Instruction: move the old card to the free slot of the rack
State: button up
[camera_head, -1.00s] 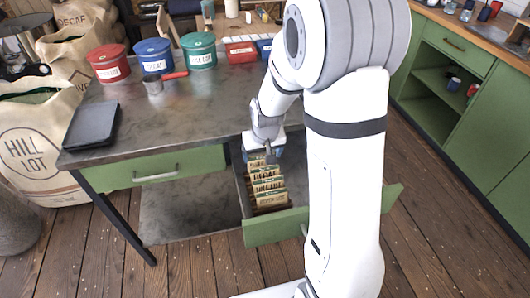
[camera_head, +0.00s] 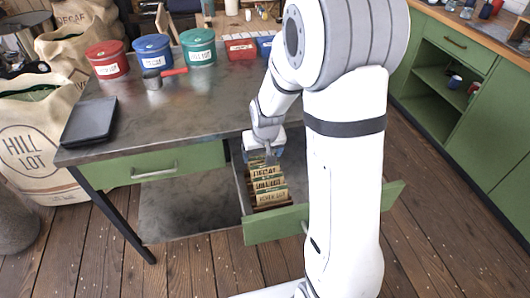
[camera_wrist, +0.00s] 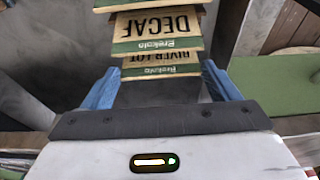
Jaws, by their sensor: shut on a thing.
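My gripper (camera_head: 262,156) is low in the open drawer, at the back end of a row of upright cards. In the wrist view its two blue fingers (camera_wrist: 160,82) are on either side of a tan card reading RIVER LOT (camera_wrist: 160,68), with a green band, and they are shut on it. A DECAF card (camera_wrist: 155,25) stands just beyond it. In the head view the rack (camera_head: 272,207) holds several cards, among them DECAF, HILL LOT (camera_head: 268,186) and a front RIVER LOT card (camera_head: 271,197). The held card's lower part is hidden, and no free slot can be made out.
The open green drawer (camera_head: 262,228) juts out under the grey worktop (camera_head: 200,105). Green cabinets (camera_head: 500,115) are at right; the floor between is clear.

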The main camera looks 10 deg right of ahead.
jog(key=o, duration=1.1)
jog(key=shift+r, duration=0.2)
jog(key=v, duration=0.7)
jog(key=shift+s+r+p, duration=0.1)
jog(key=shift+r+p, duration=0.1)
jog(key=shift+p, duration=0.1)
jog(key=shift+r, duration=0.1)
